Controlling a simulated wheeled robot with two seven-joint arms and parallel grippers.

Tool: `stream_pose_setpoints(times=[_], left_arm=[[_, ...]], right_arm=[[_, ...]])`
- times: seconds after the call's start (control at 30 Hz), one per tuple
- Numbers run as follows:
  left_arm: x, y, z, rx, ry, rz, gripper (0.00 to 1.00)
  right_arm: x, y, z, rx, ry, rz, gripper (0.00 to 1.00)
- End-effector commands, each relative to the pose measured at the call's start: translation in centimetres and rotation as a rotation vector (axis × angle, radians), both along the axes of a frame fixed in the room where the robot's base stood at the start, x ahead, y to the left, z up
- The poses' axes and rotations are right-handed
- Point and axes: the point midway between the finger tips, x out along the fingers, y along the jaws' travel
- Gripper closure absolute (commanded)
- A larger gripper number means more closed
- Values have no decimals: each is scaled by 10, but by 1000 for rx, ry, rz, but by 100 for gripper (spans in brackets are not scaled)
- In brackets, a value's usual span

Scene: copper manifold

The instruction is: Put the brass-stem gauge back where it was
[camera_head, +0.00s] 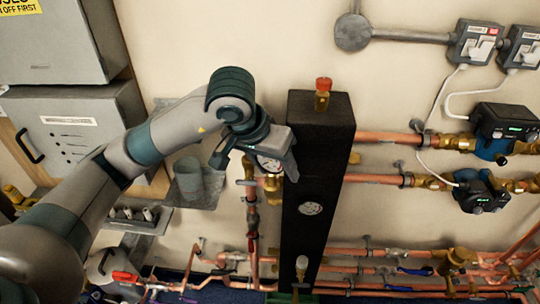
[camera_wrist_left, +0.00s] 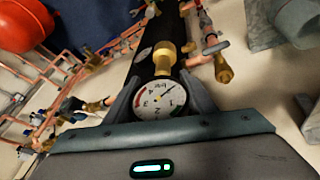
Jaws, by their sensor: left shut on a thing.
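My left gripper (camera_head: 277,158) is at the left side of the tall black column (camera_head: 318,150). It is shut on a round gauge (camera_head: 268,163) with a white dial. In the left wrist view the gauge's dial (camera_wrist_left: 158,100) faces the camera between the two fingers (camera_wrist_left: 160,92). Its brass stem (camera_wrist_left: 165,55) points away from the gripper, toward the black column (camera_wrist_left: 152,32). I cannot tell whether the stem touches the column or a fitting there. My right gripper is not in view.
A red-capped brass valve (camera_head: 323,90) tops the column; a round silver plate (camera_head: 311,208) is on its front. A grey shelf with a cup (camera_head: 188,178) stands left of the gripper. Copper pipes (camera_head: 385,137) and pumps (camera_head: 505,120) lie right, with more pipes below.

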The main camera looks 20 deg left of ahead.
Motion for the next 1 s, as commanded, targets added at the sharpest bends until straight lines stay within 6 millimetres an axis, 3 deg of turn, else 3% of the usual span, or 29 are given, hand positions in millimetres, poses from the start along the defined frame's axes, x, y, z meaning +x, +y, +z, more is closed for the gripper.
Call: stream_pose_setpoints(times=[0.2, 0.43, 1.0], left_arm=[[9, 27, -47, 7, 0, 78, 86], [12, 50, -77, 9, -4, 122, 86], [13, 57, -80, 8, -5, 131, 86]], right_arm=[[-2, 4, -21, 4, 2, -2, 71], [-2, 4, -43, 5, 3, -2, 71], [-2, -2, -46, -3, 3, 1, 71]])
